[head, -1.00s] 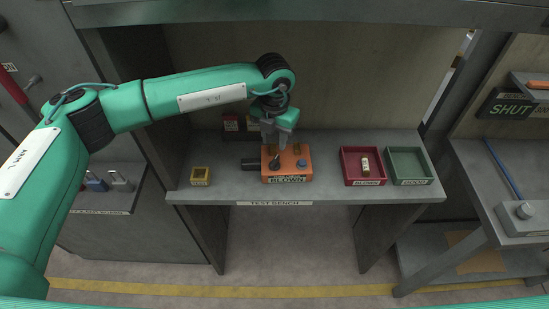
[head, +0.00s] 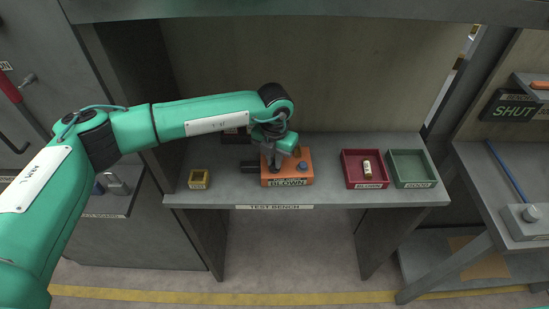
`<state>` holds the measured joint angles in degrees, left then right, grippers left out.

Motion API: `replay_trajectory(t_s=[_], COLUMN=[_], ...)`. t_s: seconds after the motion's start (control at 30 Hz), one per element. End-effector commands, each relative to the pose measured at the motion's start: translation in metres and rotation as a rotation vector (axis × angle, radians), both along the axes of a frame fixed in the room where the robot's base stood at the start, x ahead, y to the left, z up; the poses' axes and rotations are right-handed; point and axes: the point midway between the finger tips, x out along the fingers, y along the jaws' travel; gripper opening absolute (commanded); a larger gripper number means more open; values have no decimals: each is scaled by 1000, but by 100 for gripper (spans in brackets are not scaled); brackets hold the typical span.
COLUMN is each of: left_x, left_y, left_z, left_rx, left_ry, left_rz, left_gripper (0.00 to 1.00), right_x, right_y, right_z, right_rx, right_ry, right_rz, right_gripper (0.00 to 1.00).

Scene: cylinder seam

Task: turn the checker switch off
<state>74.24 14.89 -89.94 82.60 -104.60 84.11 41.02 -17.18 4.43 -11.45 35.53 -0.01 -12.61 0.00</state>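The orange checker box (head: 299,176) stands on the test bench, with a label reading BLOWN on its front. A blue-grey knob (head: 302,166) shows on the right of its top. My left gripper (head: 272,166) points down at the left part of the box's top, where the switch is hidden behind the fingers. The fingers are at or just above the box; I cannot tell whether they touch the switch or how far apart they are. My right gripper is not in view.
A red tray (head: 347,165) holds a small cream cylinder (head: 367,168). An empty green tray (head: 428,170) stands beside it. A small yellow block-like holder (head: 199,179) sits at the bench's left. The bench (head: 325,193) is clear between box and red tray.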

Motion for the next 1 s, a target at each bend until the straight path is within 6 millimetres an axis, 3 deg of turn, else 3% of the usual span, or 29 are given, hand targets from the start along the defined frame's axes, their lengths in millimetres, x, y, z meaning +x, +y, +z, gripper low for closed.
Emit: replay_trajectory(t_s=[0.47,1.0], left_x=[0,0], left_y=[0,0], left_z=[-4,-6], left_rx=[1,0], left_ry=[0,0], left_rz=[84,546], left_gripper=[0,0], right_x=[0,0], right_y=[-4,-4], right_z=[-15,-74], right_rx=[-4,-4], right_ry=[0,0], right_rz=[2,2], right_gripper=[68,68])
